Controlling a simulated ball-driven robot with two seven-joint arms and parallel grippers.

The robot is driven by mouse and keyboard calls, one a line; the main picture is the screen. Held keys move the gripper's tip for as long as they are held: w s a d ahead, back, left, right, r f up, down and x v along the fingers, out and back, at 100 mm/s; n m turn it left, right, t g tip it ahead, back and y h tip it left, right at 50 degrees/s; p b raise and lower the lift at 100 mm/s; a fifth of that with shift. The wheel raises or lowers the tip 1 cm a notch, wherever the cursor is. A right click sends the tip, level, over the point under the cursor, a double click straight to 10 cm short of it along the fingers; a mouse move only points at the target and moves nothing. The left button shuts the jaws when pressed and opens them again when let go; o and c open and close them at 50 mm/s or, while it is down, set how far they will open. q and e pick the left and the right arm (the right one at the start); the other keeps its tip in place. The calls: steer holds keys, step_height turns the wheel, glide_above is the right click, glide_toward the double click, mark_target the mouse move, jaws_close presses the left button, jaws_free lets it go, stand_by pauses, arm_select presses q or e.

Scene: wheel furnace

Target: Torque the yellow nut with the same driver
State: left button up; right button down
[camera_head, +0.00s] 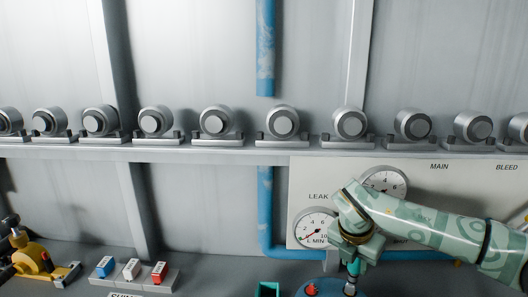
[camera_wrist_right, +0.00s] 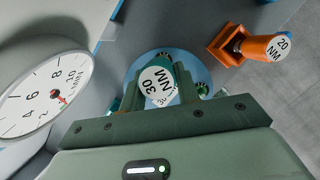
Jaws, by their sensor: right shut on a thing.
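My right gripper (camera_head: 352,262) is shut on a teal driver (camera_head: 354,268), held upright over the blue disc (camera_head: 312,290) at the bottom edge of the head view. In the right wrist view the driver's white cap (camera_wrist_right: 158,86) reads 30 NM and sits between the fingers over the blue disc (camera_wrist_right: 190,66). A red nut (camera_head: 311,289) shows on the disc, left of the driver's metal shaft. I cannot make out the yellow nut; the driver and gripper hide part of the disc. My left gripper is not in view.
An orange 20 NM driver (camera_wrist_right: 264,47) stands in an orange holder. A teal holder (camera_head: 268,289) looks empty. Gauges (camera_head: 316,228) on a white panel stand close behind my right arm. A rack of coloured blocks (camera_head: 131,270) and a yellow device (camera_head: 35,258) are at left.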

steer(key=shift+r+m, duration=0.3)
steer(key=shift+m, duration=0.4)
steer(key=shift+f, duration=0.3)
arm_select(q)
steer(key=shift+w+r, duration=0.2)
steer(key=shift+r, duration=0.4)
arm_select(e)
steer(key=c, duration=0.9)
jaws_free()
steer(key=shift+c, duration=0.2)
